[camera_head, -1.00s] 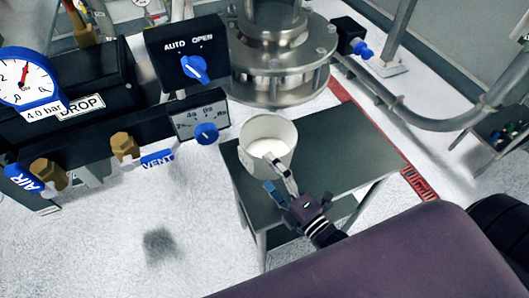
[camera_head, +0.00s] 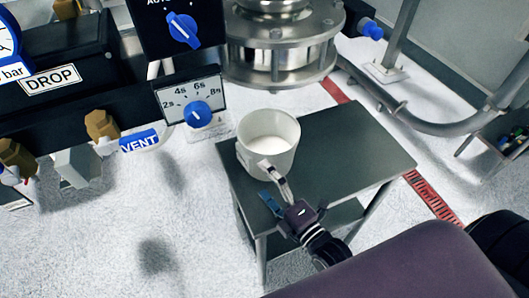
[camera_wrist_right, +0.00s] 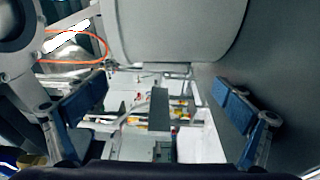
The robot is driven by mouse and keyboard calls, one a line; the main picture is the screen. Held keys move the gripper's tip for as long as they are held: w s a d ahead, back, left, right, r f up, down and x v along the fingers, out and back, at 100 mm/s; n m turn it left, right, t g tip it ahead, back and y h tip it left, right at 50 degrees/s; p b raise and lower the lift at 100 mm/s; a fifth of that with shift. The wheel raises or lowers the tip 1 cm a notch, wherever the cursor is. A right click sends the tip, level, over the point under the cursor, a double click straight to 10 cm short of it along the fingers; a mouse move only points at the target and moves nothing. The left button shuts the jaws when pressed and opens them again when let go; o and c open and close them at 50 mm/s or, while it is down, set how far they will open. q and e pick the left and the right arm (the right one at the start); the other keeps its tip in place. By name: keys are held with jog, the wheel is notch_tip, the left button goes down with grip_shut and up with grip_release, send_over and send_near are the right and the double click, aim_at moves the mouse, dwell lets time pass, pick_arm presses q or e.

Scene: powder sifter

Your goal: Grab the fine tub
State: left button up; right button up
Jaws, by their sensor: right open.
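A white round tub (camera_head: 284,165) with white powder inside stands upright near the left end of a small dark table. My right gripper (camera_head: 267,182) is open on the near side of the tub, coming in from the lower right. One finger overlaps the tub's near wall in the head view; the blue-padded finger is over the table's left edge. I cannot tell whether a finger touches the tub. In the right wrist view, the tub's pale wall (camera_wrist_right: 178,30) fills the top, beyond the spread blue finger pads. My left gripper is not in view.
The table (camera_head: 345,150) has bare room right of the tub. A metal sifter outlet (camera_head: 278,60) hangs behind it. A dial box with a blue knob (camera_head: 197,114) and a black panel stand at the left. A curved pipe (camera_head: 440,122) runs at the right.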

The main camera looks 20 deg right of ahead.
aim_at(250, 165)
jog(key=b+x, duration=0.1)
jog(key=x, duration=0.4)
jog(key=shift+w+a+b, duration=0.15)
jog(key=shift+w+b, duration=0.2)
